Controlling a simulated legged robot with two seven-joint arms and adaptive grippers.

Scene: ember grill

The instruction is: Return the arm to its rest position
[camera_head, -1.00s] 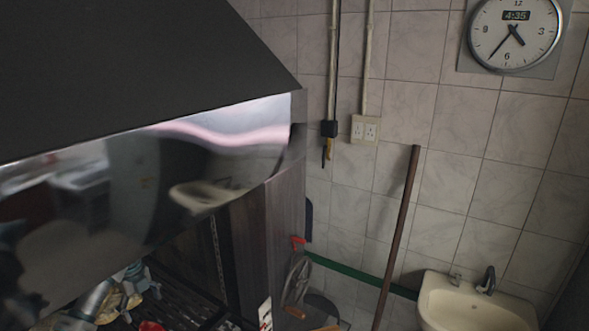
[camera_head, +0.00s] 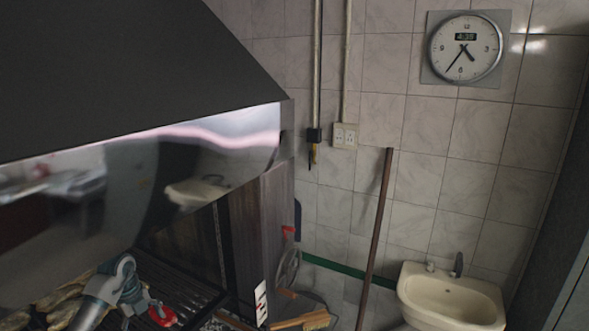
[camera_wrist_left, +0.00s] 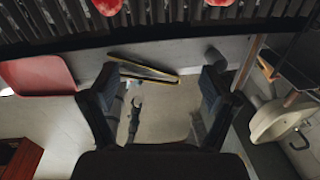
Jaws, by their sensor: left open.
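My left gripper (camera_wrist_left: 158,88) shows in the left wrist view with its two dark fingers wide apart and nothing between them. Beyond the fingers are the grey floor and a dark, yellow-edged object lying on it. In the head view a grey and teal link of my arm reaches in at the bottom left, over the grill grate (camera_head: 190,290). The gripper's fingers cannot be made out there. My right gripper is in neither current view.
A steel hood (camera_head: 225,150) overhangs the grill. Food (camera_head: 40,312) and a red item (camera_head: 163,316) lie on the grate. A wooden-handled brush (camera_head: 315,320) is at the bottom. A pole (camera_head: 376,230) leans on the tiled wall beside a sink (camera_head: 450,300). A red seat (camera_wrist_left: 38,75) shows in the wrist view.

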